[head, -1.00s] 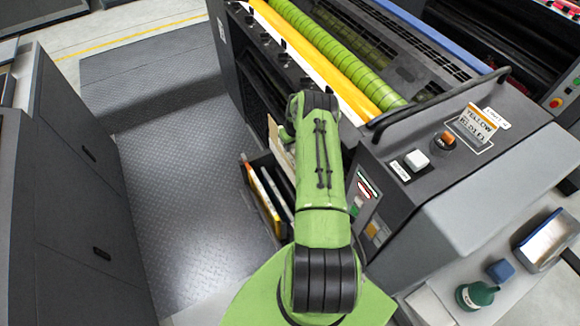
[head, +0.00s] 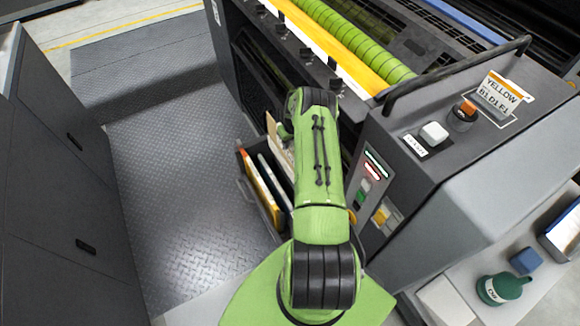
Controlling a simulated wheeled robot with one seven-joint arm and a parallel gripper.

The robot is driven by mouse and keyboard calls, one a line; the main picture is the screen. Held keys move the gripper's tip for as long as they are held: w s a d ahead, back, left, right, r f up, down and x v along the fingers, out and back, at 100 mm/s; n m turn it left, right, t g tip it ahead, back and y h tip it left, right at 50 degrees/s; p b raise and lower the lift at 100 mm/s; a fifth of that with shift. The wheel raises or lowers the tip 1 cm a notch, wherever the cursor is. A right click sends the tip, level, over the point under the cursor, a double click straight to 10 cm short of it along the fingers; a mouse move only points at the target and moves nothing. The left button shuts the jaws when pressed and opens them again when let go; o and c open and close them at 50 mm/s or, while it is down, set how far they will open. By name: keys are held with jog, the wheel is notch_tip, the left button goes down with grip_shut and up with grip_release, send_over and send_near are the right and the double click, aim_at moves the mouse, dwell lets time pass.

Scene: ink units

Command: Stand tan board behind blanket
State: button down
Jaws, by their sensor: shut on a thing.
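The tan board (head: 277,148) shows as a pale upright strip just left of my arm, over the dark open bin beside the press. My gripper (head: 286,130) is mostly hidden behind my own arm; a small green part of it shows at the board, and it is shut on the board. The board's lower end and right side are hidden, so I cannot tell whether it touches the bin floor. In the bin stand an orange-edged white panel (head: 258,178) and, to its right, a thin grey-green sheet (head: 273,176), perhaps the blanket.
The dark bin (head: 240,160) stands against the press side. The press control panel (head: 372,185) is close on the right of my arm. Grey cabinets (head: 65,190) stand at left. The tread-plate floor (head: 180,170) between is clear.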

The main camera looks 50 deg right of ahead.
notch_tip(320, 180, down, 12)
jog(key=b, duration=0.9)
jog(key=shift+b, duration=0.4)
jog(key=shift+f+b, duration=1.6)
jog(key=shift+f, duration=5)
jog(key=c, duration=0.8)
grip_release()
jog(key=shift+c, duration=0.2)
jog(key=shift+r, duration=0.1)
notch_tip(320, 180, up, 15)
jog(key=p, duration=0.8)
send_over(289, 164)
jog(key=s, duration=0.3)
jog(key=shift+s+a+r, duration=0.1)
jog(key=shift+s+a, duration=0.1)
jog(key=shift+a, duration=0.2)
